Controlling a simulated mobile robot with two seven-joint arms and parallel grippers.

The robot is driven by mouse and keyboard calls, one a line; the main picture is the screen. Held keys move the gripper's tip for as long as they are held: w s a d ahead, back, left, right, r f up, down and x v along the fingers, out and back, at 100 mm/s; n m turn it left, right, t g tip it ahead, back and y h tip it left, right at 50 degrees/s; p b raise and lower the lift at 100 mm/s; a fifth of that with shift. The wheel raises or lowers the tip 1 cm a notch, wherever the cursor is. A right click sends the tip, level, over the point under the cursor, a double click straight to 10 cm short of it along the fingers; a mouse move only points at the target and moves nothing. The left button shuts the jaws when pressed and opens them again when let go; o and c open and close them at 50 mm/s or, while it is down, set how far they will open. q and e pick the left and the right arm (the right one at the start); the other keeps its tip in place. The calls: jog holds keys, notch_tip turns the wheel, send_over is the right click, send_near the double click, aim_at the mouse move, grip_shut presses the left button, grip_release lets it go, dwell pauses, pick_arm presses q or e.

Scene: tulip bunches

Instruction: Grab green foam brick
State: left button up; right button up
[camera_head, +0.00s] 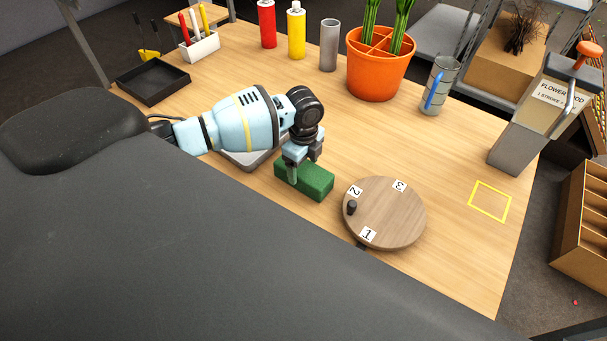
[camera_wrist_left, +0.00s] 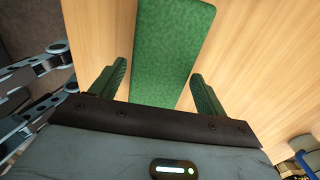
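The green foam brick (camera_head: 316,184) lies on the wooden table in the head view, between the grey tray and the round wooden turntable. My left gripper (camera_head: 302,174) is over the brick, pointing down, with its fingers at the brick's left part. In the left wrist view the brick (camera_wrist_left: 170,50) runs between the two fingers of the open left gripper (camera_wrist_left: 158,85). A strip of table shows on either side of the brick, so the fingers look apart from it. My right gripper is not in either view.
The round numbered turntable (camera_head: 392,222) stands just right of the brick. A grey tray (camera_head: 240,160) is partly hidden behind my left arm. An orange pot (camera_head: 376,78) and a grey cylinder (camera_head: 329,46) stand at the back. The table around the yellow square (camera_head: 490,201) is clear.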

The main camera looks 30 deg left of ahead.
aim_at(302, 170)
pick_arm(q)
jog(key=c, duration=0.7)
jog(key=shift+r, duration=0.4)
jog(key=r, duration=0.2)
jog(key=shift+s+a+r, duration=0.1)
jog(key=shift+s+r, duration=0.2)
jog(key=shift+r, duration=0.1)
jog(key=s, duration=0.5)
jog(key=s+r, duration=0.1)
jog(key=s, duration=0.4)
jog(key=s+a, duration=0.1)
jog(key=s, duration=0.4)
jog(key=shift+s+r, duration=0.2)
